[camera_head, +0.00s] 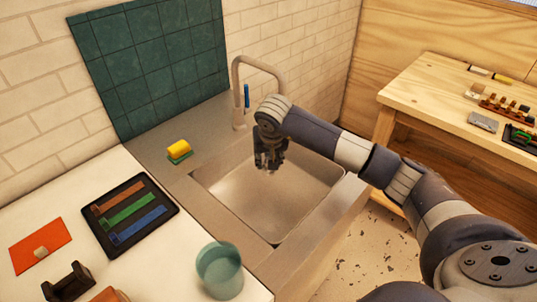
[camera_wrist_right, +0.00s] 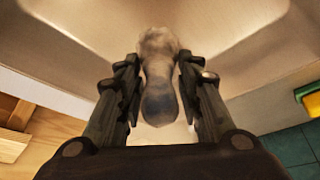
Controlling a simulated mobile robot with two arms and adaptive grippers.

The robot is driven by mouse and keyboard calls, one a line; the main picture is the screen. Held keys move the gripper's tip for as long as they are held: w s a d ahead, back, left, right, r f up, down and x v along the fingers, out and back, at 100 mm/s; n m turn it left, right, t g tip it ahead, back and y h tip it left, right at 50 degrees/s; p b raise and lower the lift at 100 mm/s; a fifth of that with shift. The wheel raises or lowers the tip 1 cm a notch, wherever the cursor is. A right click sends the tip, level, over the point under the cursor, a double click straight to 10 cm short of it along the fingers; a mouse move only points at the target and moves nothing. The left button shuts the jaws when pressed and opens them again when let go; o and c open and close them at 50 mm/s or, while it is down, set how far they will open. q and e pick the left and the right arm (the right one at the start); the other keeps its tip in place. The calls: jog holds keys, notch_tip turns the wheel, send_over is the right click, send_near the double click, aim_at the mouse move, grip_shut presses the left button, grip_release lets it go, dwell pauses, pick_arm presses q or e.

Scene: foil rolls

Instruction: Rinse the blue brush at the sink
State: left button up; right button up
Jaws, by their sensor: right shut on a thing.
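My right gripper (camera_head: 268,164) points down over the steel sink basin (camera_head: 285,195), near its back left side, below and in front of the tap (camera_head: 238,85). In the right wrist view the gripper (camera_wrist_right: 160,75) is shut on a waisted thing, apparently the blue brush (camera_wrist_right: 160,100). It has a pale grey-brown rounded far end and a dark bluish near end. In the head view the fingers hide most of it. I cannot make out running water. A narrow blue piece (camera_head: 246,95) shows beside the tap. My left gripper is not in view.
A yellow and green sponge (camera_head: 179,151) lies left of the basin. A black tray (camera_head: 95,238) with brown, green and blue strips, an orange card (camera_head: 40,246) and a teal cup (camera_head: 219,270) stand on the white counter. A wooden table (camera_head: 425,97) with small items is right.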

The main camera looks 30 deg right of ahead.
jog(key=shift+f+b, duration=4.15)
jog(key=shift+f, duration=2.85)
jog(key=shift+r+p, duration=3)
jog(key=shift+r, duration=1.6)
jog(key=shift+r+p, duration=2.45)
jog(key=shift+r, duration=1.7)
